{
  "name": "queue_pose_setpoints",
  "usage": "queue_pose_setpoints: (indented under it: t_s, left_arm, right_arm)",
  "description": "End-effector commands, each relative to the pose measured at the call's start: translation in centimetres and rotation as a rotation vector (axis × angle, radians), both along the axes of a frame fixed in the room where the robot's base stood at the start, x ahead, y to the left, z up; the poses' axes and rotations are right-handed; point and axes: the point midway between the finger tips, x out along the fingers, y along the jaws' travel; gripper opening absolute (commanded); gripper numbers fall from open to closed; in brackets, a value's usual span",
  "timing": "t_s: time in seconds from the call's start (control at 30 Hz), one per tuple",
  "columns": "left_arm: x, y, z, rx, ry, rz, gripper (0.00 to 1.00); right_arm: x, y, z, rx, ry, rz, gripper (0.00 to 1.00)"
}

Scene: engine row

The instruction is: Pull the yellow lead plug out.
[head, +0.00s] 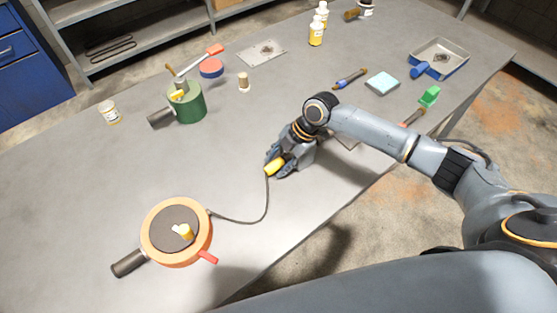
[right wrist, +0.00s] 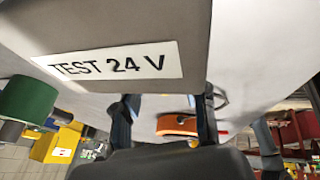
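The yellow lead plug (head: 275,166) shows at the tip of my right gripper (head: 277,164). A thin dark lead curves from it down to a round orange device (head: 160,245) with a dark top. In the right wrist view my right gripper (right wrist: 164,115) has its two fingers apart. The gap shows only the bench and the orange device (right wrist: 177,125) beyond. The plug does not show clearly there, and whether it sits in a socket is hidden. A grey surface labelled TEST 24 V (right wrist: 115,66) is close to the gripper. My left gripper is not in view.
A jar (head: 109,112), a small wooden spool (head: 243,82) and a metal plate (head: 261,53) are nearby. A tray (head: 455,50) and a pale blue block (head: 383,83) lie right. The left bench middle is clear.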

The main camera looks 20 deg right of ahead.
Motion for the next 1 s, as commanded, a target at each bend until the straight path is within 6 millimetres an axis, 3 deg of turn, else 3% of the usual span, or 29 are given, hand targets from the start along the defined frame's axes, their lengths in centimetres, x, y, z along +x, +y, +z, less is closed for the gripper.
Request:
queue_pose_setpoints:
  t_s: [0.03, 0.17, 0.2, 0.23, 0.33, 0.37, 1.0]
  left_arm:
    - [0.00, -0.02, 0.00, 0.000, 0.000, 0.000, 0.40]
    - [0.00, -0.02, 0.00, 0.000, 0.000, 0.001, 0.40]
    - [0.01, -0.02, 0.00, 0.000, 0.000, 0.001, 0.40]
    - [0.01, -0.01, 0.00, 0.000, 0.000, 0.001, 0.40]
    - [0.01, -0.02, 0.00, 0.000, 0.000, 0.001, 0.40]
    - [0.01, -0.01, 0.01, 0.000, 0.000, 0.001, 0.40]
    - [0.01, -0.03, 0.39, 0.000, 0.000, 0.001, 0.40]
  right_arm:
    - [0.00, -0.02, 0.01, 0.000, 0.000, 0.000, 0.26]
    - [0.01, -0.02, 0.03, 0.000, 0.000, 0.000, 0.00]
    - [0.00, -0.03, 0.03, 0.000, 0.000, 0.000, 0.00]
    - [0.01, -0.03, 0.04, 0.000, 0.000, 0.000, 0.23]
    - [0.01, -0.03, 0.04, 0.000, 0.000, 0.000, 0.02]
    - [0.01, -0.03, 0.04, 0.000, 0.000, 0.000, 0.00]
    - [-0.33, 0.93, 0.10, 0.000, 0.000, 0.000, 0.00]
